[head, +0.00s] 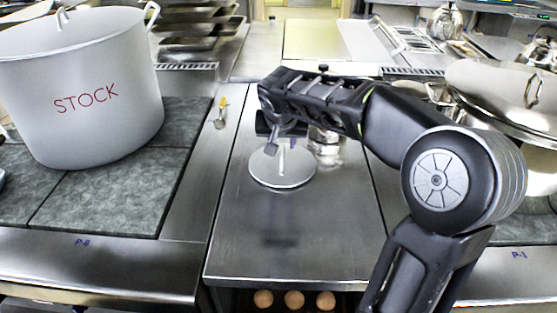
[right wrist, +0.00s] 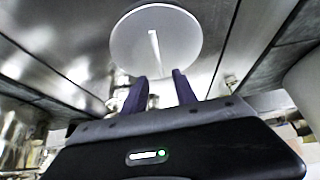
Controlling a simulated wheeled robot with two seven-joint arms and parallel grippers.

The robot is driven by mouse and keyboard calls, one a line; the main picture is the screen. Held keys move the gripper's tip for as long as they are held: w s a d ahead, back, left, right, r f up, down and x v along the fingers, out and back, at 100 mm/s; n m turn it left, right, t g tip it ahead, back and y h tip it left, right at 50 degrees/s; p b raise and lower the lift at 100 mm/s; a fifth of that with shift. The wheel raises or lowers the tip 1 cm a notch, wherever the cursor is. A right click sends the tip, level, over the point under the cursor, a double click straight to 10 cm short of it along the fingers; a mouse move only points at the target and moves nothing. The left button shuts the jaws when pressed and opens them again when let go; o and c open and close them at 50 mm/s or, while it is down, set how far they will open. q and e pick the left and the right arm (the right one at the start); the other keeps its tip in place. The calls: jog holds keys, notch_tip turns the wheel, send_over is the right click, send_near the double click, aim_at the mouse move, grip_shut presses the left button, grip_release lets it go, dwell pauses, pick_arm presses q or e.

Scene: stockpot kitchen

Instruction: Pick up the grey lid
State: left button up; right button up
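The grey lid (head: 296,177) is a round, flat disc with a thin upright handle, over the middle steel counter; it appears to lie flat on it. My right gripper (head: 273,150) is just above the lid's far left part, pointing down. In the right wrist view the lid (right wrist: 180,35) is beyond the fingertips. There my right gripper (right wrist: 159,76) has its two dark fingers apart, with the handle's near end close to the gap between them. I see no grip on the handle. My left gripper is out of view.
A big white stockpot (head: 85,95) marked STOCK stands on dark tiles at left. A yellow-handled utensil (head: 221,112) lies beside it. A shiny metal vessel (head: 325,139) stands right behind the lid. A large lidded pot (head: 510,95) is at right. The counter's front (head: 300,255) is clear.

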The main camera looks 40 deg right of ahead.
aim_at(283, 150)
jog(key=shift+s+r, duration=0.1)
jog(key=shift+x, duration=1.35)
jog(key=shift+p+x, duration=0.6)
jog(key=shift+x, duration=2.05)
grip_shut()
